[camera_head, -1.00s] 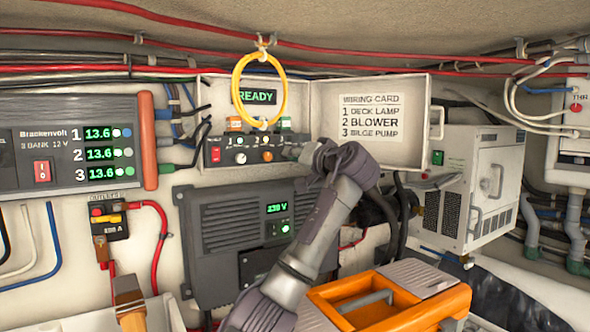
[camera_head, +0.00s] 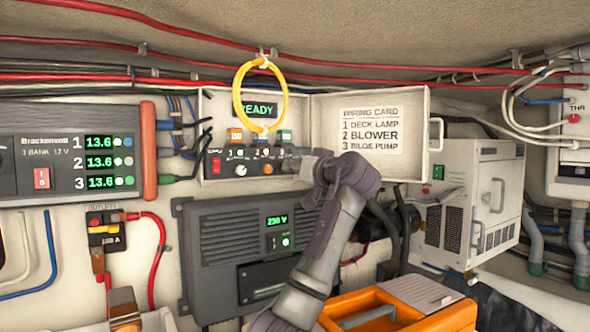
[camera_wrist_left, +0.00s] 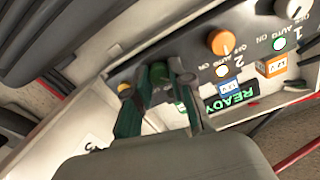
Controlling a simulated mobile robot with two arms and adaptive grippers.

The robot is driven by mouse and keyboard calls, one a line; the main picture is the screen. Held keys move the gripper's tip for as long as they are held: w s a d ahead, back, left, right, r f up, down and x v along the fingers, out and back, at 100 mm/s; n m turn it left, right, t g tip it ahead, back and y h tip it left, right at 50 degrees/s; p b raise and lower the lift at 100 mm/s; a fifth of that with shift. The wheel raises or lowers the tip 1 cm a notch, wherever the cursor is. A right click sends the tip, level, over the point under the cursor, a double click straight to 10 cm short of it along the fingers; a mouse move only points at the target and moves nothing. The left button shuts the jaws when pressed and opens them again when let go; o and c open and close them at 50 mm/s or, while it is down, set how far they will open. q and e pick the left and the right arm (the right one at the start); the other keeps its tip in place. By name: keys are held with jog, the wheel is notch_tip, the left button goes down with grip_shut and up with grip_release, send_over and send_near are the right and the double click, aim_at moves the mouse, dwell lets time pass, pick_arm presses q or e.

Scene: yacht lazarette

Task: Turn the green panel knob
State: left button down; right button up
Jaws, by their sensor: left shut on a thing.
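The green panel knob (camera_wrist_left: 158,72) sits at the number 3 position of the switch panel (camera_head: 215,165), beside an orange knob (camera_wrist_left: 222,42) and a white knob (camera_wrist_left: 297,8). My left gripper (camera_wrist_left: 160,80) is shut on the green knob, with one finger on each side of it in the wrist view. In the head view my left gripper (camera_head: 297,165) reaches the right end of the panel and hides the green knob. The knob's pointer direction cannot be read. My right gripper is not in view.
A yellow cable loop (camera_head: 236,105) hangs before the READY display (camera_head: 262,109). The open cover with the wiring card (camera_head: 370,130) stands right of the panel. A grey 230 V unit (camera_head: 230,235) is below. An orange toolbox (camera_head: 440,318) lies at the lower right.

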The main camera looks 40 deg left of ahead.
pick_arm(q)
jog(key=c, duration=1)
grip_release()
jog(key=shift+d, duration=0.1)
jog(key=v, duration=1.2)
